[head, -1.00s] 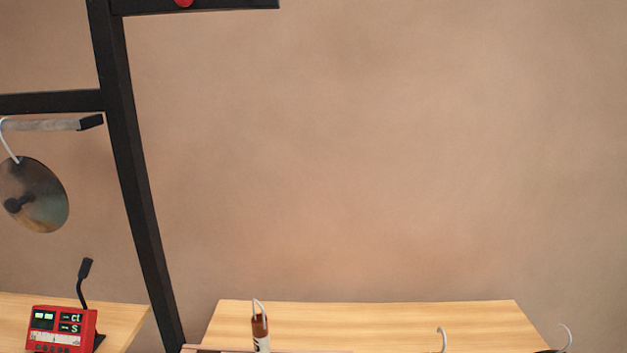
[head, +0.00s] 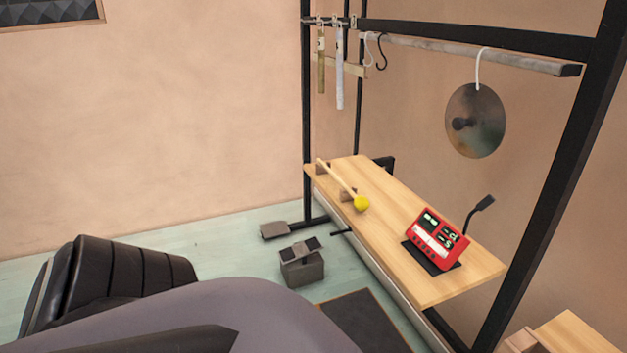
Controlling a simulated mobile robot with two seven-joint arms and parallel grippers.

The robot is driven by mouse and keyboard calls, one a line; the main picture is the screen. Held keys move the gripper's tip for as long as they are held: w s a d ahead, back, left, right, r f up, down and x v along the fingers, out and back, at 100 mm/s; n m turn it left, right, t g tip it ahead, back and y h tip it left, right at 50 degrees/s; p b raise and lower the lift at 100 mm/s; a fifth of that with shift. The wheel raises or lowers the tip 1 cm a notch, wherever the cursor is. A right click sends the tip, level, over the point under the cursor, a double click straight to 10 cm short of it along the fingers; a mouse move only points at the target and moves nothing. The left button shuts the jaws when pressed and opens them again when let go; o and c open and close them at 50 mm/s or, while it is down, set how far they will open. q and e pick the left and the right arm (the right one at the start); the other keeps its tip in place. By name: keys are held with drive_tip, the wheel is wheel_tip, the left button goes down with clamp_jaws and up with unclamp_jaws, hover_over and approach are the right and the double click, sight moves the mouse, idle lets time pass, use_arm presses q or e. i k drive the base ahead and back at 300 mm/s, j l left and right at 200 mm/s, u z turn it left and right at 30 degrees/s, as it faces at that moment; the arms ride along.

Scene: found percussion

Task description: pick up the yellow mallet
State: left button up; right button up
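The yellow mallet (head: 361,203) has a round yellow head and a long pale wooden handle. It rests across small brown wooden blocks (head: 348,194) near the left edge of the wooden shelf (head: 427,286). Its head points toward me and its handle runs back to the left. Neither of my grippers shows in the head view. A large grey-mauve rounded shape fills the lower left and may be part of my own arm.
A red device (head: 437,240) with a microphone stands on the shelf's near part. A metal disc (head: 475,121) and bars (head: 339,75) hang from the black frame (head: 573,140). A black padded seat (head: 110,278) and a grey block (head: 301,267) stand on the floor.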

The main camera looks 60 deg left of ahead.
sight(362, 202)
drive_tip(key=j+u, duration=0.15)
drive_tip(key=u, duration=0.95)
drive_tip(key=l+u, duration=0.1)
drive_tip(key=u, duration=0.25)
drive_tip(key=k+l+u, duration=0.1)
drive_tip(key=u, duration=0.2)
drive_tip(key=i+j+z, duration=0.1)
drive_tip(key=i+j, duration=0.15)
drive_tip(key=i+j+z, duration=0.1)
drive_tip(key=j, duration=0.25)
drive_tip(key=i+j+z, duration=0.1)
drive_tip(key=i+j, duration=0.25)
drive_tip(key=i+j+z, duration=0.1)
drive_tip(key=j, duration=0.25)
drive_tip(key=i+j+z, duration=0.1)
drive_tip(key=i+j, duration=0.2)
drive_tip(key=i+j+z, duration=0.1)
drive_tip(key=j, duration=0.35)
drive_tip(key=i+j+z, duration=0.1)
drive_tip(key=i+j, duration=0.15)
drive_tip(key=j, duration=0.15)
drive_tip(key=i+j+z, duration=0.1)
drive_tip(key=j, duration=0.3)
